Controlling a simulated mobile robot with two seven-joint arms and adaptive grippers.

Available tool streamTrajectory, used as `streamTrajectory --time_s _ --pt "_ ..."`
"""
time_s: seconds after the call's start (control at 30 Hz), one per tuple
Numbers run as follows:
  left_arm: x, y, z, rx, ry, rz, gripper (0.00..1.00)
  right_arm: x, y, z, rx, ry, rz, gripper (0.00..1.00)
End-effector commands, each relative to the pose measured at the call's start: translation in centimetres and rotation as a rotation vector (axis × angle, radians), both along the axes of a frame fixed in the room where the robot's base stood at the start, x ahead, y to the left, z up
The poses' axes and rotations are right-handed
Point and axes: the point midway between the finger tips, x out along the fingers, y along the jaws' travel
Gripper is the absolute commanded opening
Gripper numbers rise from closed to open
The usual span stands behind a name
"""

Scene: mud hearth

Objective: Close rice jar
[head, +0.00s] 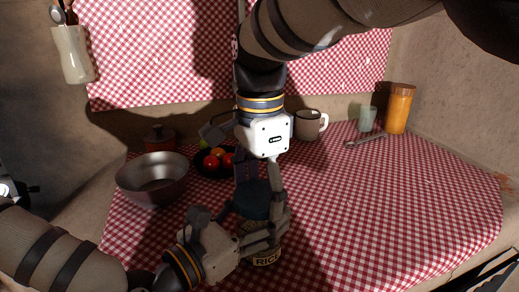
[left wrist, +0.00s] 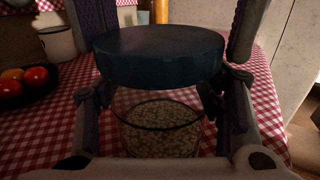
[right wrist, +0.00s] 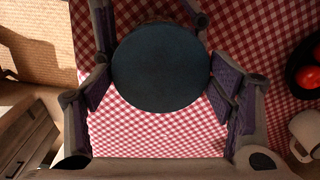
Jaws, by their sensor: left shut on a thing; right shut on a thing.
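In the right wrist view the lid (right wrist: 161,68) hides the jar.
A metal bowl (head: 153,178) stands to the left. A dark fruit bowl (head: 213,172), a red lidded pot (head: 160,138) and a white mug (head: 309,124) are behind. A green cup (head: 367,118) and an orange jar (head: 399,108) stand at the back right. The cloth's right side is clear.

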Motion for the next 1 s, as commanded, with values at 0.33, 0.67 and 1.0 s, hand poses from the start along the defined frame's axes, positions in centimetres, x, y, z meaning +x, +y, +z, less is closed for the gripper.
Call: streamTrajectory --time_s 0.33,0.67,1.0 --pt "0.1 0.1 0.1 -0.002 -0.001 0.004 0.0 -0.1 0.1 0.1 0.005 0.003 -0.018 0.99" --pt "0.1 0.0 0.2 -0.003 -0.001 0.002 0.0 0.0 0.1 0.3 0.005 0.0 -0.017 0.99" --pt "0.0 0.0 0.2 -0.003 -0.003 0.001 0.0 0.1 0.1 7.4 0.006 -0.003 -0.017 0.99"
